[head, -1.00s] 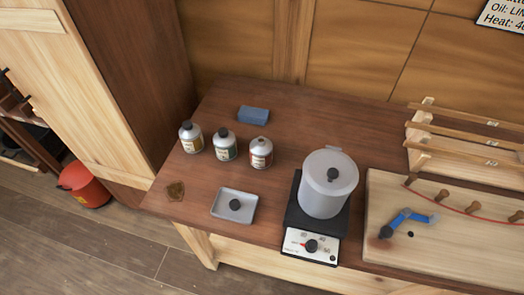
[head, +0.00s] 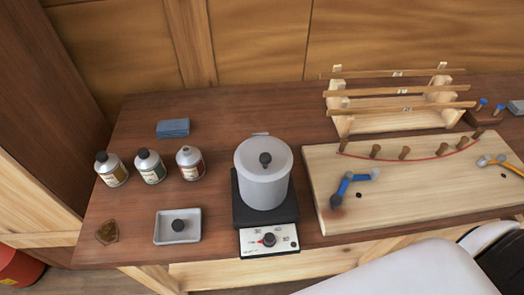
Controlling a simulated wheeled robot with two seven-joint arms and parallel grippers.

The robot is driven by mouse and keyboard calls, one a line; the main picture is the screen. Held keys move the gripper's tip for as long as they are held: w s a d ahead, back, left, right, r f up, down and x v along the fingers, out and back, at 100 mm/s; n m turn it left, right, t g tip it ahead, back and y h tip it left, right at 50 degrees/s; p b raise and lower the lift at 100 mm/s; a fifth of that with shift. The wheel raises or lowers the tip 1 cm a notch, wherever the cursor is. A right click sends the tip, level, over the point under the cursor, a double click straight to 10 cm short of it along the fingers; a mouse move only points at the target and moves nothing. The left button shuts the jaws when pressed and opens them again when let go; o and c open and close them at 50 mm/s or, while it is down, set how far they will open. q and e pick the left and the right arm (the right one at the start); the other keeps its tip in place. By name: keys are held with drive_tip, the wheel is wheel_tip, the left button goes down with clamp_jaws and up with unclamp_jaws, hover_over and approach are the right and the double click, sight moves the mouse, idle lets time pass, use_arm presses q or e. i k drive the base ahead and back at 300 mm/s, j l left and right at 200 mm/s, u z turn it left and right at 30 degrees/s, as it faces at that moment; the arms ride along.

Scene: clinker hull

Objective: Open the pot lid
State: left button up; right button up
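A grey-white pot (head: 264,190) stands upright on a black hot plate (head: 240,212) near the middle of the bench. Its pale lid (head: 250,157) sits on top, with a dark round knob (head: 265,159) at the centre. The hot plate's white front panel has a red and black dial (head: 269,239). One of my arms, white with a dark joint, enters at the lower right, well to the right of the pot. No gripper fingers show in this view.
Left of the pot stand three bottles (head: 149,167), a blue block (head: 173,128) and a grey tray (head: 157,238) with a black knob in it. The bench (head: 225,125) is bare behind the pot.

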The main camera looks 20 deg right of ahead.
sight(261, 158)
drive_tip(key=k+l+u, duration=0.3)
drive_tip(key=k+l, duration=0.15)
drive_tip(key=k+l+u, duration=0.35)
drive_tip(key=k+l, duration=0.1)
drive_tip(key=k, duration=0.1)
